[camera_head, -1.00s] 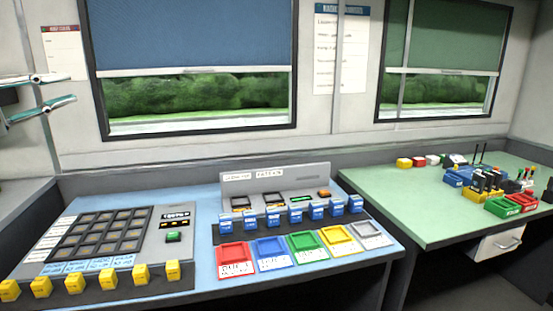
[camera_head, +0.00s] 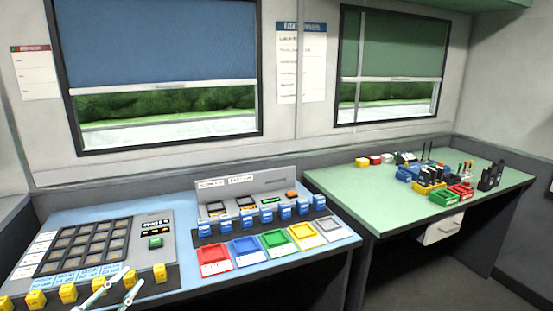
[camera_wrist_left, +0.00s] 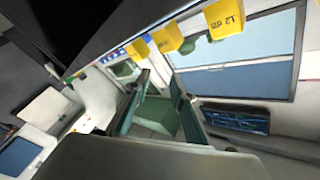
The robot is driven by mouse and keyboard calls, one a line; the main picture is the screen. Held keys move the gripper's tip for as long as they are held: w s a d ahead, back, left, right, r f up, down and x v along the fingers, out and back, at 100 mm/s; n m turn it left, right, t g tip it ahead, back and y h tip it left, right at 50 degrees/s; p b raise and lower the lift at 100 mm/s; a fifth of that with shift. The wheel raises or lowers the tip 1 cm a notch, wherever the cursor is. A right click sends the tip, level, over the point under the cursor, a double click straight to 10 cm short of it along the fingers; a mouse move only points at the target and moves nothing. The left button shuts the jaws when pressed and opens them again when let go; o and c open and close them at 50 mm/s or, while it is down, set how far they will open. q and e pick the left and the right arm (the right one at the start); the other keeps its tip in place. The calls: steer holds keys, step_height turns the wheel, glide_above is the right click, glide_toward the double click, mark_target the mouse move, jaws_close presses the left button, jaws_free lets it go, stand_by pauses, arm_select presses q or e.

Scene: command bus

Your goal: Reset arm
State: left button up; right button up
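My left gripper (camera_head: 134,276) is at the bottom left of the head view, in front of the near edge of the blue desk (camera_head: 200,278). Its two thin fingers overlap the row of yellow blocks in the picture. In the left wrist view its fingers (camera_wrist_left: 158,80) stand apart with nothing held between them. Yellow blocks (camera_wrist_left: 225,18) hang into the top of that view, beyond the fingertips and clear of them. My right gripper is not in any view.
The blue desk carries a panel with a dark grid (camera_head: 85,246), yellow blocks (camera_head: 68,293), blue blocks (camera_head: 247,219) and coloured trays (camera_head: 278,242). A green table (camera_head: 340,188) with small items stands at the right. Open floor lies in front of it.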

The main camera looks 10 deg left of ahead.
arm_select(q)
steer(key=s+d+f+n+g+p, duration=0.3)
steer(key=s+d+f+n+g, duration=0.3)
steer(key=s+d+f, duration=1.6)
step_height(320, 180, down, 3)
steer(key=g, duration=0.2)
steer(key=shift+d+g+y, duration=0.3)
steer(key=shift+d+y, duration=0.1)
steer(key=shift+a+n, duration=0.1)
steer(key=shift+n, duration=0.2)
